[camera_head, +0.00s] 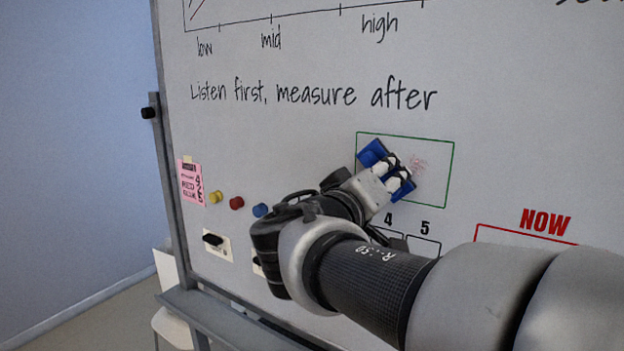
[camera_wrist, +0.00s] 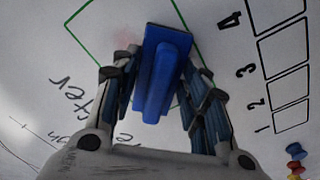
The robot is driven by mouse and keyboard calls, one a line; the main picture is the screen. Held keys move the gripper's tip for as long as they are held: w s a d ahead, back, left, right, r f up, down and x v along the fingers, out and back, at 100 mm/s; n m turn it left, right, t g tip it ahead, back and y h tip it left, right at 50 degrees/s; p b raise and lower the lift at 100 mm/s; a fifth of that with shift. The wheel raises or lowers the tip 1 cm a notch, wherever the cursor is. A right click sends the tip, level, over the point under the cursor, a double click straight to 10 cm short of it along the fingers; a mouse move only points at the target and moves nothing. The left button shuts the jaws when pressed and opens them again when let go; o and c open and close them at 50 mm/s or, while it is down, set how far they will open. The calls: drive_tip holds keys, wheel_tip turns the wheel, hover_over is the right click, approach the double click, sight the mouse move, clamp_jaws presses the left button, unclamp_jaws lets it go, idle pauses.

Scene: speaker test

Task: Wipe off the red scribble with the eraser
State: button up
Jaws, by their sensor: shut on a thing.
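The blue eraser (camera_head: 371,152) is held in my gripper (camera_head: 393,173) at the whiteboard, over the left part of a green-outlined box. The red scribble (camera_head: 419,164) is a small, faint patch of red strokes inside that box, just right of the eraser. In the wrist view the eraser (camera_wrist: 170,45) sits between the two fingers of my gripper (camera_wrist: 158,85), its raised grip between them. A faint pinkish trace of the scribble (camera_wrist: 124,52) shows beside the eraser there. Whether the eraser touches the board, and what lies under it, I cannot tell.
The whiteboard (camera_head: 300,140) carries black handwriting above the box and numbered cells below it. Yellow (camera_head: 215,197), red (camera_head: 237,202) and blue (camera_head: 260,210) magnets and a pink note (camera_head: 190,184) are at the left. A tray ledge (camera_head: 220,318) runs along the bottom.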

drive_tip(key=shift+b+v, duration=1.3)
drive_tip(key=shift+v, duration=1.35)
drive_tip(key=b+v, duration=0.1)
drive_tip(key=v, duration=0.2)
drive_tip(key=shift+d, duration=0.1)
drive_tip(key=b+x, duration=0.2)
drive_tip(key=x, duration=0.4)
drive_tip(key=shift+w, duration=0.4)
drive_tip(key=shift+b+x, duration=0.5)
drive_tip(key=shift+x, duration=0.55)
drive_tip(key=shift+s+d, duration=0.1)
